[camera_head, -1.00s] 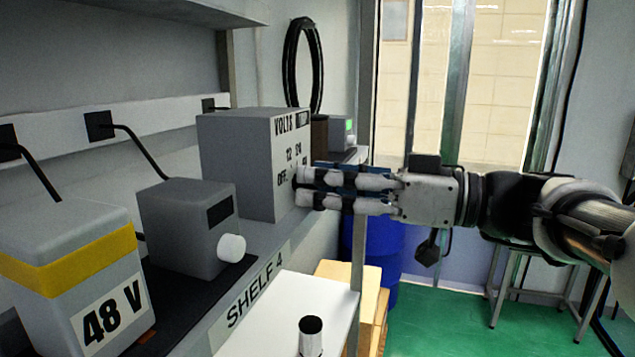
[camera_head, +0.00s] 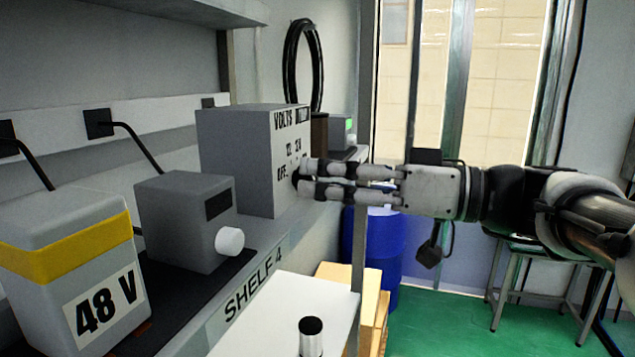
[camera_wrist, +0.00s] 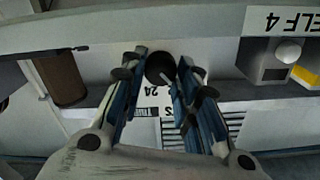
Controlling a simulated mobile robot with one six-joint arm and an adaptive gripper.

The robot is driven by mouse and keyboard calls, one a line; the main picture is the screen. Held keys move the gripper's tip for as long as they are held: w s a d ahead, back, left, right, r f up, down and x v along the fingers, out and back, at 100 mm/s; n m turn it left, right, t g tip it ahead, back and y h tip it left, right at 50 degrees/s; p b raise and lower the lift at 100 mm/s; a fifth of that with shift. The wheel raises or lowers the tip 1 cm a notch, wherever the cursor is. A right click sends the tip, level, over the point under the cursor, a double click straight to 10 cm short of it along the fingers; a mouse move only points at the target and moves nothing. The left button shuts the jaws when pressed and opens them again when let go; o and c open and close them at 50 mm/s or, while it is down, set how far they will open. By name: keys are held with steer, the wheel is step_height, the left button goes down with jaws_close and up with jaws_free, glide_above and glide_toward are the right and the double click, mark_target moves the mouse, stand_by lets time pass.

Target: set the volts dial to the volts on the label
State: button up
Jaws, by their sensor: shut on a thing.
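The volts dial is a round black knob (camera_wrist: 160,68) with a pale pointer mark, on the front of a grey box (camera_head: 240,155) marked VOLTS, OFF, 12 and 24. In the head view, my fingers cover part of this face and any further mark; the pointer's exact setting cannot be read. My gripper (camera_head: 303,178) is at the dial, its fingers shut on either side of it; they also show in the wrist view (camera_wrist: 156,74). The label (camera_head: 105,308) reads 48 V and is on a grey box with a yellow band (camera_head: 75,255), at the left.
A smaller grey box with a white knob (camera_head: 229,241) stands between the two larger boxes on the shelf (camera_head: 262,270). A white surface with a dark-topped cylinder (camera_head: 311,337) is in front. A blue drum (camera_head: 385,245) and a stool (camera_head: 545,270) stand beyond on green floor.

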steer(key=o, duration=1.1)
steer(key=shift+c, duration=0.2)
steer(key=shift+d, duration=0.1)
steer(key=v, duration=1.2)
